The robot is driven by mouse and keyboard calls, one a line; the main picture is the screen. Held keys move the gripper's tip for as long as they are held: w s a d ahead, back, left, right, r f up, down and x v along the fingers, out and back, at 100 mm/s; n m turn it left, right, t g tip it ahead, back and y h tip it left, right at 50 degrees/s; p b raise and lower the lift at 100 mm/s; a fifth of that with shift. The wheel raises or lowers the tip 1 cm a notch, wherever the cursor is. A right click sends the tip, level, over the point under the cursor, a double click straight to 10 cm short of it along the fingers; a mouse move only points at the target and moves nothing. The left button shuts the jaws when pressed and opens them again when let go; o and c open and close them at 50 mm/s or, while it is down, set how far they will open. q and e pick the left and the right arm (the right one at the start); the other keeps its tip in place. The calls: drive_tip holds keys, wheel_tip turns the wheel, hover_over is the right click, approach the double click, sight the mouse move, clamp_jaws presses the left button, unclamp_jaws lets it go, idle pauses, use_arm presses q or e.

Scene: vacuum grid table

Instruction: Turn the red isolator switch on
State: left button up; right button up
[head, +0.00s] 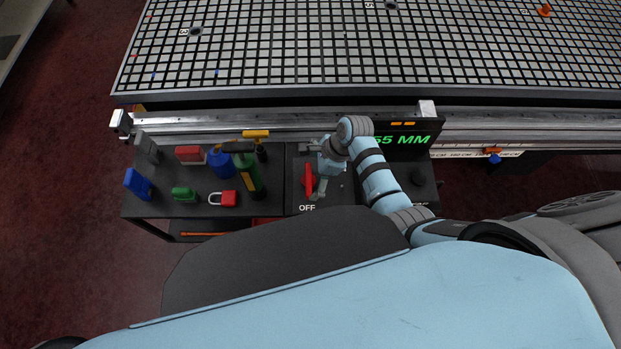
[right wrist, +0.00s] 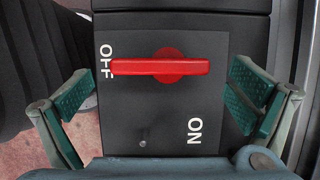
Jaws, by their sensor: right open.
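The red isolator switch (head: 308,182) sits on a dark panel below the grid table in the head view. In the right wrist view its red handle (right wrist: 160,67) lies across the picture, its left end at the OFF label (right wrist: 106,60). The ON label (right wrist: 195,131) is below and to the right of the handle. My right gripper (right wrist: 160,100) is open, with one green-padded finger on each side of the handle and apart from it. In the head view the right gripper (head: 318,176) is just right of the handle. My left gripper is not in view.
Left of the panel, a black shelf (head: 150,203) holds a red padlock (head: 223,198), a green bottle (head: 247,172), a blue block (head: 138,183) and other items. A display (head: 400,140) stands behind my right arm. The metal rail (head: 220,122) and grid table (head: 300,50) lie beyond.

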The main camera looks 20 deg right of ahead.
drive_tip(key=shift+x, duration=1)
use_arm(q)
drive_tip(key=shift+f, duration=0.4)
use_arm(e)
drive_tip(key=shift+r, duration=0.1)
drive_tip(key=shift+c, duration=0.4)
drive_tip(key=c, duration=0.9)
